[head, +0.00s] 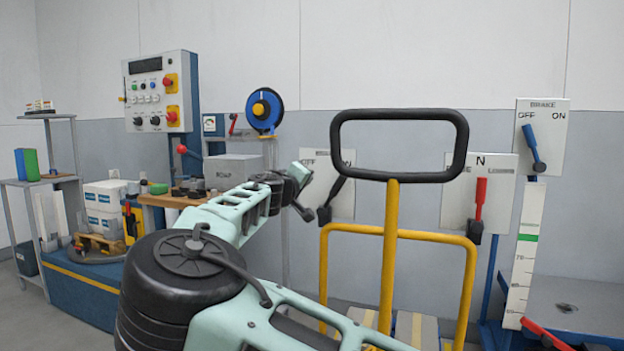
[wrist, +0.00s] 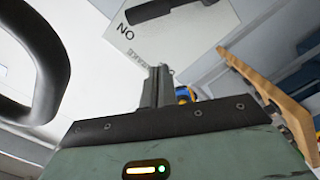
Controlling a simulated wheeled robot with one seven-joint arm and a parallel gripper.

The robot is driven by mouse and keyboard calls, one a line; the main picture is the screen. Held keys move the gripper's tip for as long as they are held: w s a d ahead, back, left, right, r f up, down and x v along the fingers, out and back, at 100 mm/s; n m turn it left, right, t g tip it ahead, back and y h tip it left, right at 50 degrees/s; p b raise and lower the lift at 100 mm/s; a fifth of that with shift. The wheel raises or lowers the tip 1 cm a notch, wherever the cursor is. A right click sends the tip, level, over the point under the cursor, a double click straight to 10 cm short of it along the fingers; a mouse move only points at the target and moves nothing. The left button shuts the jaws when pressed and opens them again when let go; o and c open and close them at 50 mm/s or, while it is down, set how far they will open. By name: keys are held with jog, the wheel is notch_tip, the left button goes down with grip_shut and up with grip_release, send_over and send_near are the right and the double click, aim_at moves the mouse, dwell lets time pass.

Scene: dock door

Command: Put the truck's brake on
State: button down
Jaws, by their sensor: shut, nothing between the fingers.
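The brake panel (head: 552,118), marked BRAKE, OFF and ON, stands on the right in the head view. Its blue lever (head: 531,144) leans up and left, towards OFF. My gripper (wrist: 160,72) is shut and empty in the wrist view. In the head view it is near the centre, far left of the brake lever and apart from it, in front of a white panel with a dark lever (head: 337,190). Part of that panel (wrist: 185,38) and a dark bar also show in the wrist view. The brake panel cannot be made out there.
A yellow-framed cart with a black loop handle (head: 400,113) stands between my gripper and the brake panel. A panel marked N (head: 458,185) has a red lever (head: 480,198). A scale board (head: 524,250) stands below the brake panel. A control box (head: 158,92) and workbench are left.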

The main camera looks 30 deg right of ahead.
jog(key=shift+v, duration=1.2)
jog(key=shift+d, duration=0.1)
